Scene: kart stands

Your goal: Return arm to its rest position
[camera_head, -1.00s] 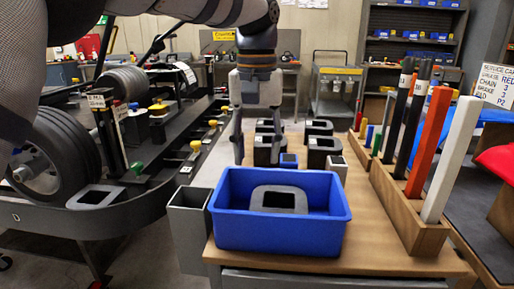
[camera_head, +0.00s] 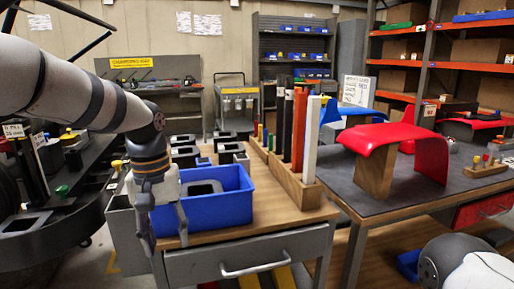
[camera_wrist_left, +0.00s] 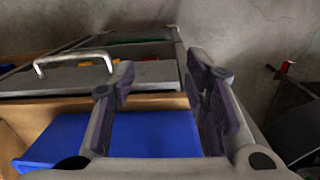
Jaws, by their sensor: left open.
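My left arm comes in from the left in the head view. Its gripper (camera_head: 167,236) points down, open and empty, in front of the left part of the blue bin (camera_head: 225,211) on the wooden-topped cart. In the left wrist view the two fingers (camera_wrist_left: 161,82) are spread apart with nothing between them. The blue bin (camera_wrist_left: 150,140) lies below them there, beside the cart's drawer handle (camera_wrist_left: 75,58). My right gripper does not show.
A wooden rack (camera_head: 290,181) with upright coloured bars stands right of the bin. Black hollow blocks (camera_head: 232,152) stand behind it. A grey table (camera_head: 400,197) with a red curved panel (camera_head: 388,137) is at the right. A kart stand (camera_head: 85,181) is at the left.

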